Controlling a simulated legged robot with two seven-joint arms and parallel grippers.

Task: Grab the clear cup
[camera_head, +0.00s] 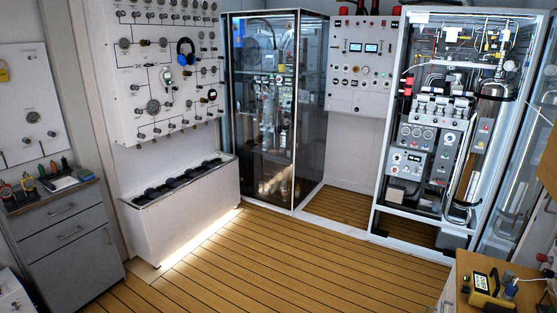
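I cannot make out a clear cup anywhere in the head view. Small items on the wooden-topped table (462,290) at the bottom right are partly cut off by the frame edge. Neither of my grippers can be identified in this view.
A yellow meter (487,291) lies on that table. A grey drawer cabinet (75,245) with tools stands at left. A white trough (185,210) sits under the wall valve panel (140,75). Glass-fronted (270,120) and open equipment cabinets (385,190) stand behind. The plank floor (290,260) is clear.

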